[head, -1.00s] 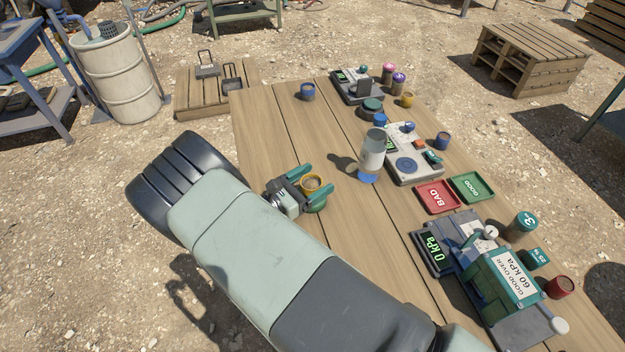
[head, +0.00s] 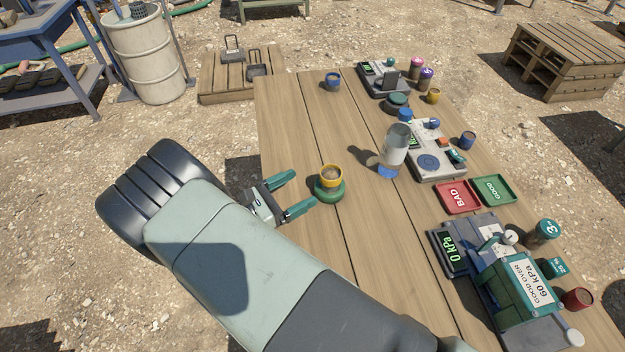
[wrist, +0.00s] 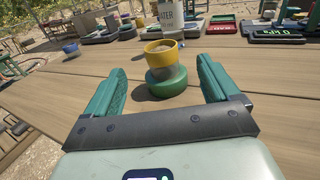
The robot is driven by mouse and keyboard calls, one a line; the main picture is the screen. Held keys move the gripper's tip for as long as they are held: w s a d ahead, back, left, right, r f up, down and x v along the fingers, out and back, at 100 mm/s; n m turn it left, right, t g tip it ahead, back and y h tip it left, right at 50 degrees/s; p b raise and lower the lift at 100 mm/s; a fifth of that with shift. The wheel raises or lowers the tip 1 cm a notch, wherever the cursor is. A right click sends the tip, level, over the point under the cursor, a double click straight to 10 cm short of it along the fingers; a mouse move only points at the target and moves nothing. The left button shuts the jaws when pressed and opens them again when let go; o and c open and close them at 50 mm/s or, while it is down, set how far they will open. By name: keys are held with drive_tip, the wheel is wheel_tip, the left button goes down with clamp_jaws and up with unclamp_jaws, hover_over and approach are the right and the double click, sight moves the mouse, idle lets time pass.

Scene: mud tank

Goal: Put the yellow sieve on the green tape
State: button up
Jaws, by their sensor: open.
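The yellow sieve (head: 331,175) is a small yellow cup-like ring with a greyish inside. It rests on top of the green tape (head: 328,194), a round green roll lying on the wooden table. In the wrist view the yellow sieve (wrist: 161,55) sits upright on the green tape (wrist: 167,82), a little toward its left side. My gripper (head: 298,194) is open and empty, to the left of the stack in the head view. In the wrist view the stack stands beyond my gripper's two green fingers (wrist: 162,82), apart from both.
A clear bottle (head: 394,150) with a blue base stands right of the stack. Beyond it are a scale-like device (head: 428,162), a red BAD tray (head: 459,198), a green GOOD tray (head: 494,190) and a pressure gauge unit (head: 500,275). The table's left part (head: 285,125) is clear.

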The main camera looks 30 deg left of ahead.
drive_tip(key=shift+s+a, duration=0.25)
drive_tip(key=shift+s, duration=0.4)
drive_tip(key=w+d+r+m+g+h, duration=0.1)
drive_tip(key=w+d+r+m+g, duration=0.35)
drive_tip(key=d+r, duration=0.3)
drive_tip(key=w+d+r+m+g, duration=0.35)
drive_tip(key=d+r+m, duration=0.3)
drive_tip(key=r, duration=0.25)
drive_tip(key=w+d+r+m+g+h, duration=0.1)
drive_tip(key=w+d+r+m+g, duration=0.2)
drive_tip(key=d+r+m+g, duration=0.35)
drive_tip(key=s+d+r+m+t+y, duration=0.1)
drive_tip(key=s+d+r+m+y, duration=0.3)
drive_tip(key=s+d+r+m, duration=0.2)
drive_tip(key=s+d+r+m+t+y, duration=0.2)
drive_tip(key=s+d+r+m+y, duration=0.2)
drive_tip(key=s+d+r+m, duration=0.3)
drive_tip(key=s+d+r, duration=0.3)
drive_tip(key=s+d, duration=0.1)
drive_tip(key=d, duration=0.3)
drive_tip(key=shift+d+y, duration=0.25)
drive_tip(key=shift+y, duration=0.15)
